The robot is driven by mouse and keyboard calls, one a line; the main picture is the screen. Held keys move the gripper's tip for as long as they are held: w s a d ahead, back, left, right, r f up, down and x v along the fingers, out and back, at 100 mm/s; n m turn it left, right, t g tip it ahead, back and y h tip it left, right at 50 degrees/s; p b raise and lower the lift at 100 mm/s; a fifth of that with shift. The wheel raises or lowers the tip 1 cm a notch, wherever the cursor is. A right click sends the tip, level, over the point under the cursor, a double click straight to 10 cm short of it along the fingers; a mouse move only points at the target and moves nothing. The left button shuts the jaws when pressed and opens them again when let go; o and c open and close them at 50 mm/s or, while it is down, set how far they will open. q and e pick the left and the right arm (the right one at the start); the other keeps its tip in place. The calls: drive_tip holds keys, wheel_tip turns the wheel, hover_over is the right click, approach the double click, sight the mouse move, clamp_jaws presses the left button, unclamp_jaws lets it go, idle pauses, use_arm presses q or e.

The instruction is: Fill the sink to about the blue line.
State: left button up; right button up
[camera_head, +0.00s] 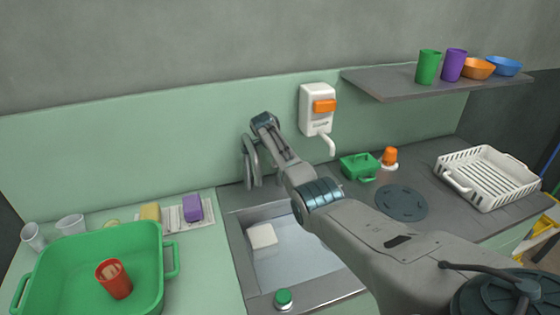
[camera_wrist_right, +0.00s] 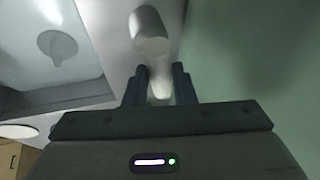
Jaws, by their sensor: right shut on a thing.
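The sink (camera_head: 237,228) is set in the grey counter. Its basin looks pale blue-grey, with a white block (camera_head: 262,237) in it. I cannot make out the blue line or the water level. The grey tap (camera_head: 250,165) stands at the sink's back edge, partly behind my right arm. In the right wrist view, my right gripper (camera_wrist_right: 160,70) is shut on the pale tap handle (camera_wrist_right: 160,88), below the rounded tap body (camera_wrist_right: 151,32). The sink also shows there, with a round drain or plug (camera_wrist_right: 57,46). No water stream is visible. My left gripper is out of view.
A green tub (camera_head: 60,262) holding a red cup (camera_head: 114,279) stands left of the sink. A green-capped item (camera_head: 283,298) is at the sink's front edge. A soap dispenser (camera_head: 318,108) hangs on the wall. A white dish rack (camera_head: 490,180) is at right.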

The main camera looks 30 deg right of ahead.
drive_tip(key=o, duration=1)
